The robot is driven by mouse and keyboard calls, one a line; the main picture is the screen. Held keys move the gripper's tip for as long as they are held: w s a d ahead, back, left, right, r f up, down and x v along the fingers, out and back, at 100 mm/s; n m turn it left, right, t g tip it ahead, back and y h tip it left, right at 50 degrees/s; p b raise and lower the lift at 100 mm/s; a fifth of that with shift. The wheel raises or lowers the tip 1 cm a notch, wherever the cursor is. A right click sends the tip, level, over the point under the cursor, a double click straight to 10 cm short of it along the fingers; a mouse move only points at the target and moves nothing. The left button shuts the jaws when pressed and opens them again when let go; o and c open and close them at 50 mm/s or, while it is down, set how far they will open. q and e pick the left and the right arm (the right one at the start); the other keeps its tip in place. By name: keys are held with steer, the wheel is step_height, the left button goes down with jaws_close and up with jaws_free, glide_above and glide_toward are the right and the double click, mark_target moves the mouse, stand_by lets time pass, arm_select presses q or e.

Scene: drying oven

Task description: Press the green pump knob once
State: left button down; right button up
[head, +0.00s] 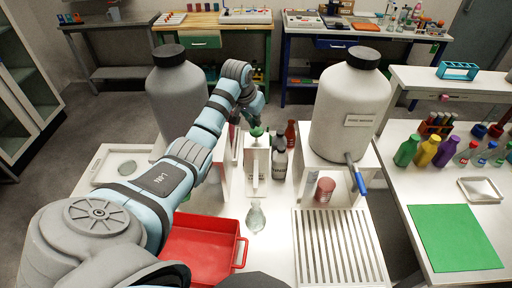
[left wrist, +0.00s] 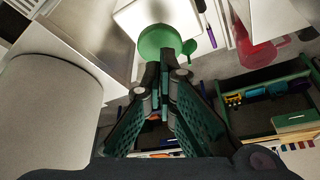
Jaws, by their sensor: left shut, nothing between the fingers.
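The green pump knob (head: 256,132) sits on top of a white pump body (head: 257,165) in the middle of the white table. It shows as a round green disc in the left wrist view (left wrist: 158,38). My left gripper (head: 257,121) reaches over from the left and is right above the knob, fingers together and empty. In the left wrist view the shut fingertips (left wrist: 165,60) overlap the lower edge of the knob. I cannot tell whether they touch it. My right gripper is not in view.
Two large jugs, a grey one (head: 176,98) and a white one with a blue-handled tap (head: 350,100), flank the knob. A dark bottle (head: 280,160) and a red bottle (head: 291,133) stand close to the right. A red tray (head: 203,250) and a slotted rack (head: 335,250) lie in front.

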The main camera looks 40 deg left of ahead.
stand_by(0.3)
arm_select(q)
step_height(320, 180, up, 6)
stand_by(0.4)
stand_by(0.3)
